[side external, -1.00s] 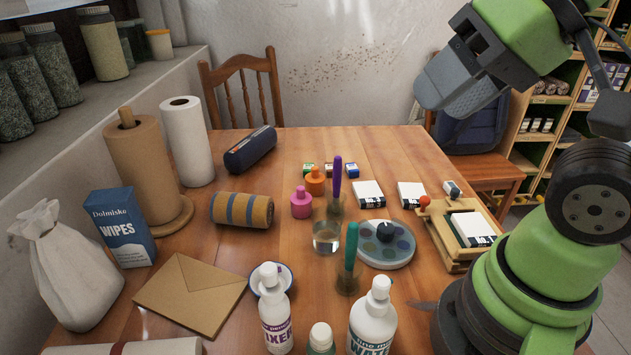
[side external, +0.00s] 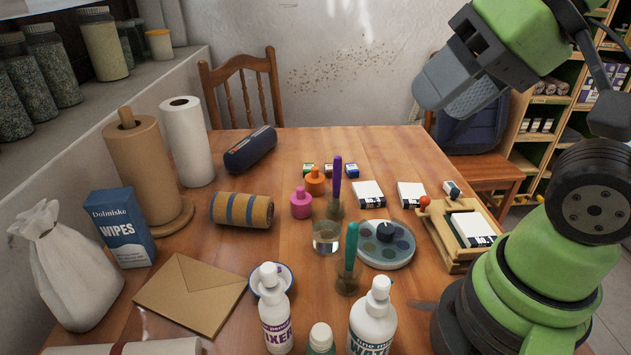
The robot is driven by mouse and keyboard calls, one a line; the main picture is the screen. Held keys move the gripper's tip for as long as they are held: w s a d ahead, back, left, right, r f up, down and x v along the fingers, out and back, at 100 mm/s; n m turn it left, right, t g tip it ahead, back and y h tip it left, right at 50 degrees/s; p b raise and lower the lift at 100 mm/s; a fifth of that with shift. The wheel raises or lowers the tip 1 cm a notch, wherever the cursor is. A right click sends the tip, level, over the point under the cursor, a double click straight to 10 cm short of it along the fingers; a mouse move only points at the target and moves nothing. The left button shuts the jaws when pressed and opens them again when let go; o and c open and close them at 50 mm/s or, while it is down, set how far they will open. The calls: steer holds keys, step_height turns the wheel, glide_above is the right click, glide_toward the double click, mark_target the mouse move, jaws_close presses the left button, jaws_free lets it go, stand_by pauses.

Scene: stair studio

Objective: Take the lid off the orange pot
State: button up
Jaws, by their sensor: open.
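The orange pot (side external: 315,186) is a small round pot with a knobbed lid (side external: 315,173) of the same colour on top. It stands upright near the middle of the table, just behind a pink pot (side external: 301,204) of like shape. My gripper (side external: 428,98) is high above the back right of the table, well to the right of the orange pot and apart from everything. Its fingers are seen from the side, and nothing shows held in it.
A purple brush or pen (side external: 337,176) stands upright close right of the orange pot. A glass of water (side external: 326,237), a round palette (side external: 386,246) and white boxes (side external: 369,194) are nearby. White bottles (side external: 372,322) stand in front. The table's back middle is clear.

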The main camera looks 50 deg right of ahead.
steer(key=n+g+h, duration=0.2)
steer(key=n+g, duration=0.2)
steer(key=g, duration=0.2)
glide_above(316, 168)
steer(key=f, duration=2.1)
steer(key=shift+s+a, duration=0.1)
steer(key=shift+s, duration=0.25)
steer(key=shift+t, duration=0.3)
steer(key=f, duration=0.6)
steer(key=shift+w, duration=0.35)
jaws_close()
